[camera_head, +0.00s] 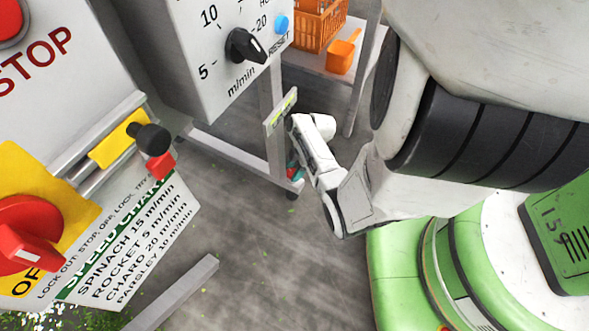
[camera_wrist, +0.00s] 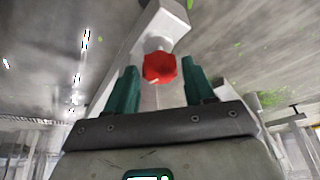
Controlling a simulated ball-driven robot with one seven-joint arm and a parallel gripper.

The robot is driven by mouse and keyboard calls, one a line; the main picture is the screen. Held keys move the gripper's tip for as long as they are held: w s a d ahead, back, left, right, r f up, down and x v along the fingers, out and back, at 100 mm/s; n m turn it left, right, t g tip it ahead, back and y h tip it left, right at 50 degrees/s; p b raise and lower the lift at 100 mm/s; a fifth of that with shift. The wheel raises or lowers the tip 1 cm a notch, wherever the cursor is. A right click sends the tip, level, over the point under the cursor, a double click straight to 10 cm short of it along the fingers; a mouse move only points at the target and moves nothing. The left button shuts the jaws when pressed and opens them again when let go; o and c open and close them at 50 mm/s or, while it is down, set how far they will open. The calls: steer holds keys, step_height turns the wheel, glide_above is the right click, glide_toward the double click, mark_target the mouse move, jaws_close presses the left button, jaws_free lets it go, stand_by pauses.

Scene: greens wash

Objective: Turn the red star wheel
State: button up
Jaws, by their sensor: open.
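The red star wheel (camera_wrist: 160,67) shows in the wrist view on a pale shaft at the end of a grey frame beam. My gripper (camera_wrist: 159,76) is open, with one teal finger to the left and one to the right of the wheel. The wheel appears between the fingertips or just beyond them; I cannot tell the exact depth, and no contact shows. In the head view my gripper (camera_head: 293,172) is low beside the foot of the grey stand, mostly hidden, with only small teal and red patches showing there.
A control box (camera_head: 215,45) with a black speed dial (camera_head: 246,46) hangs above the stand. A red rotary switch (camera_head: 25,235) and a black-knobbed lever (camera_head: 152,138) are at left. An orange crate (camera_head: 318,25) stands on a rear shelf. Grey floor (camera_head: 250,240) is open in front.

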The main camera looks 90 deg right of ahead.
steer(key=shift+c, duration=0.5)
steer(key=c, duration=0.7)
steer(key=shift+r+p, duration=0.1)
steer(key=shift+p, duration=0.25)
steer(key=shift+a+m+h+p, duration=0.15)
steer(key=shift+m+h+p, duration=0.25)
steer(key=shift+m+p, duration=0.5)
steer(key=shift+a+m+h+p, duration=0.1)
steer(key=shift+m+h+p, duration=0.8)
steer(key=shift+m, duration=1.2)
